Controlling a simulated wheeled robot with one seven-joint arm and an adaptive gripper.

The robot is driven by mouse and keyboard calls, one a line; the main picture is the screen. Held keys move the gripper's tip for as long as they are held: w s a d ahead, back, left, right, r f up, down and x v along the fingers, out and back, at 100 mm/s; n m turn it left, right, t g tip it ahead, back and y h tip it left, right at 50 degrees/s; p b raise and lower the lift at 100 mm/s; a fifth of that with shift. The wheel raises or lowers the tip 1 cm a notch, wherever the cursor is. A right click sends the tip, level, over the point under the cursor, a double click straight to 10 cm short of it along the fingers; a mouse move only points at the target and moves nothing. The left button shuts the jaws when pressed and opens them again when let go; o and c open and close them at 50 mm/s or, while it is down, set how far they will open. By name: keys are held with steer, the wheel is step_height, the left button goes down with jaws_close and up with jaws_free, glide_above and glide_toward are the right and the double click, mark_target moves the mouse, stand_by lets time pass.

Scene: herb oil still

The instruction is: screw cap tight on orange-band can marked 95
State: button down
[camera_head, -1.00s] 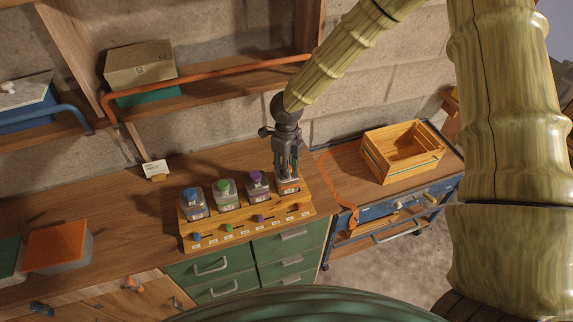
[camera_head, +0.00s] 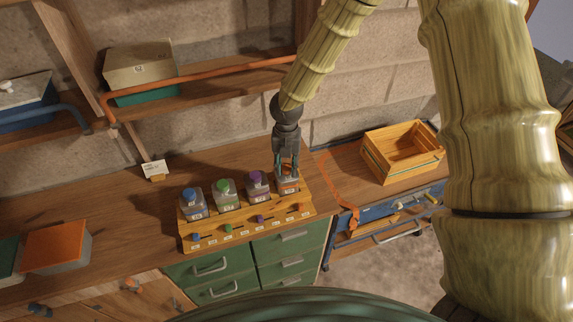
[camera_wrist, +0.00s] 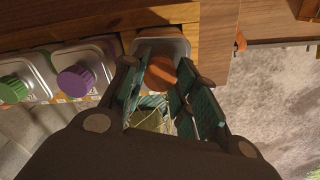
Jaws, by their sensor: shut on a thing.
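The can with the orange cap (camera_head: 289,184) stands upright at the right end of a wooden rack (camera_head: 250,230). My gripper (camera_head: 288,168) points down over it, with its fingers shut on the orange cap (camera_wrist: 163,73). The cap sits at the top of the can; whether it is fully seated cannot be told. In the wrist view the grey can top (camera_wrist: 160,46) shows behind the cap, and the fingers partly hide the cap. The can's number is too small to read.
A purple-capped can (camera_head: 258,185), a green-capped can (camera_head: 225,192) and a blue-capped can (camera_head: 193,203) stand left of it in the rack. A wooden crate (camera_head: 402,152) sits on the blue cart to the right. An orange rail (camera_head: 215,77) runs along the shelf behind.

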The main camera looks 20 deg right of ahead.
mark_target(286, 168)
steer(key=m, duration=0.3)
steer(key=shift+s+f+m, duration=0.1)
steer(key=shift+s+m, duration=0.1)
steer(key=shift+m, duration=0.2)
steer(key=m, duration=0.4)
steer(key=c, duration=1.1)
jaws_free()
steer(key=shift+o, duration=0.2)
steer(key=shift+w, duration=0.1)
steer(key=shift+r, duration=0.2)
steer(key=shift+r, duration=0.5)
steer(key=shift+r+p, duration=0.35)
steer(key=shift+r, duration=2.6)
